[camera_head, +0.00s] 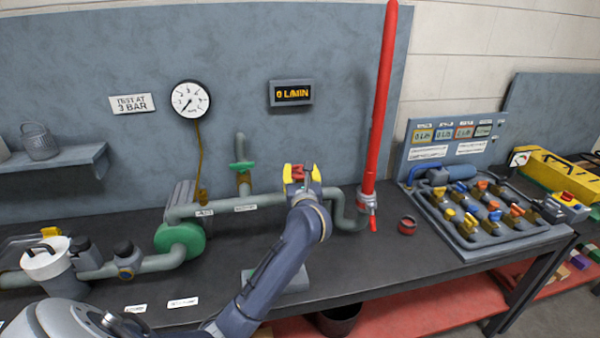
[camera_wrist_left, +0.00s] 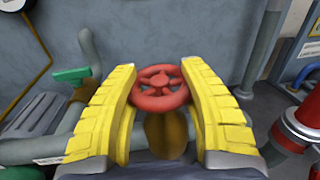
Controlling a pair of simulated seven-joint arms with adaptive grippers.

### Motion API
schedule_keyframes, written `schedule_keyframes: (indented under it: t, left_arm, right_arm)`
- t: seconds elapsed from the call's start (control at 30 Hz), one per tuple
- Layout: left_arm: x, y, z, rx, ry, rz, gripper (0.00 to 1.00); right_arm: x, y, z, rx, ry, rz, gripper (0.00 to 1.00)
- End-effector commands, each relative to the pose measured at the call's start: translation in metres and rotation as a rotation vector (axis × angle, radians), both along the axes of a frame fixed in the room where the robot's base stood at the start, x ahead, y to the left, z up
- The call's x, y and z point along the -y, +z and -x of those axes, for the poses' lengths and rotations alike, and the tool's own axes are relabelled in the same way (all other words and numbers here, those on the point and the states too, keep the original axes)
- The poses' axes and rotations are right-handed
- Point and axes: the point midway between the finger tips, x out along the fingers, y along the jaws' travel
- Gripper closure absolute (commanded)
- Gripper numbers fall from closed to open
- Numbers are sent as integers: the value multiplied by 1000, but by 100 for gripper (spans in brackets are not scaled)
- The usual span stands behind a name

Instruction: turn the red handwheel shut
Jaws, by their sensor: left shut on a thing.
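The red handwheel (camera_wrist_left: 160,88) sits on a brass-coloured valve body (camera_wrist_left: 166,132) on the grey-green pipe. My left gripper (camera_wrist_left: 164,95) has its yellow fingers on either side of the wheel's rim and is shut on it. In the head view the left gripper (camera_head: 301,175) is over the pipe, with a bit of the red handwheel (camera_head: 298,171) showing between its fingers. The valve below is hidden there by the gripper. The display (camera_head: 293,93) reads 0 L/MIN. My right gripper is not in view.
A green-handled valve (camera_head: 242,166) stands left of the gripper. A tall red pipe (camera_head: 381,100) rises to its right, with a small red ring (camera_head: 407,225) on the bench beside it. A valve panel (camera_head: 490,212) fills the bench's right end. The bench front has free room.

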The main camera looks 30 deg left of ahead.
Motion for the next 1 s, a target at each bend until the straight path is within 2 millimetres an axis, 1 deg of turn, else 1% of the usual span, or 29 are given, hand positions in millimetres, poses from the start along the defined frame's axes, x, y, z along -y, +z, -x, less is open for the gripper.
schedule_keyframes:
  t: [0.03, 0.27, 0.7, 1.0]
  left_arm:
    - [-1, 4, 1, 7, -10, -7, 86]
    - [-2, 5, 1, 8, -129, -13, 86]
    - [-2, 6, 1, 7, -438, -12, 86]
    - [-1, 6, 0, 8, -585, -11, 87]
  right_arm:
    - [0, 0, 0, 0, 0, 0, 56]
    - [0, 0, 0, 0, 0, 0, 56]
    - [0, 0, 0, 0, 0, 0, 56]
    - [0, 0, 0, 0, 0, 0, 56]
